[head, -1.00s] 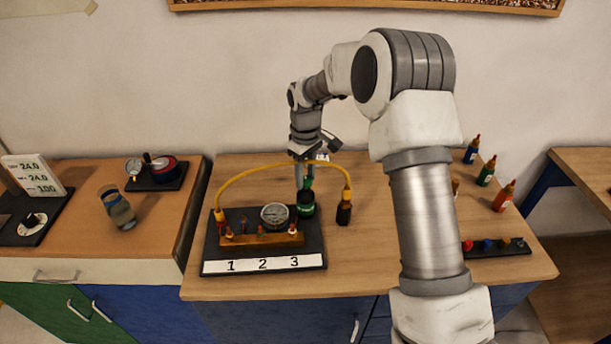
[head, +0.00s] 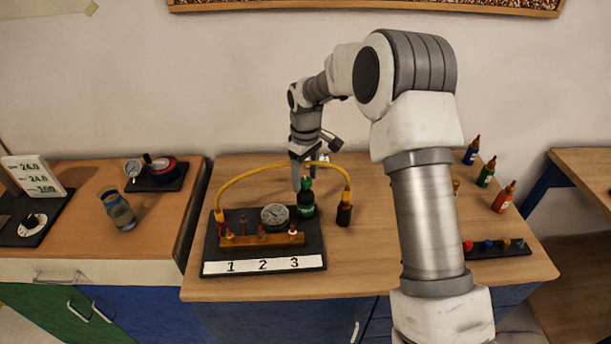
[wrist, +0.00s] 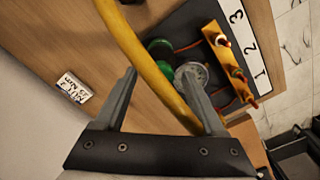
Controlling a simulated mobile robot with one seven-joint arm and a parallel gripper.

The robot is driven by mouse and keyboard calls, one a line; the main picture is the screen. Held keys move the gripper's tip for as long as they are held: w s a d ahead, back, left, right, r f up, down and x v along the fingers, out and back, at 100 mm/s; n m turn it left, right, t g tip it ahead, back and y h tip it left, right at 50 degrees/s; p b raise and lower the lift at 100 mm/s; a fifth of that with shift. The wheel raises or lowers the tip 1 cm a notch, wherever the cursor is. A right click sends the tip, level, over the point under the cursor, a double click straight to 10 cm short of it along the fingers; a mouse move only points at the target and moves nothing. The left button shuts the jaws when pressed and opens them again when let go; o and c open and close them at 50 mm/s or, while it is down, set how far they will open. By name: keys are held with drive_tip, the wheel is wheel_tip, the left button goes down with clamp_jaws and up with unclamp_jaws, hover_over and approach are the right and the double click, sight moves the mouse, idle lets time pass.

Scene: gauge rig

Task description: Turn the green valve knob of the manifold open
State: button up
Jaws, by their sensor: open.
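The manifold is an orange-brown bar (head: 262,240) with small coloured knobs, on a black board (head: 222,254) with a strip (head: 263,264) marked 1, 2, 3. A round gauge (head: 274,216) stands behind it, also in the wrist view (wrist: 190,76). A dark green bottle-like piece with a green top (head: 306,198) is right of the gauge. My gripper (head: 300,184) is open and empty, above and just behind the green-topped piece. In the wrist view its fingers (wrist: 160,74) are apart, with the green top (wrist: 160,46) beyond them.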

sight(306, 180)
drive_tip(key=shift+r, duration=0.1)
wheel_tip(306, 180, up, 17)
idle(0.5)
drive_tip(key=shift+r, duration=0.15)
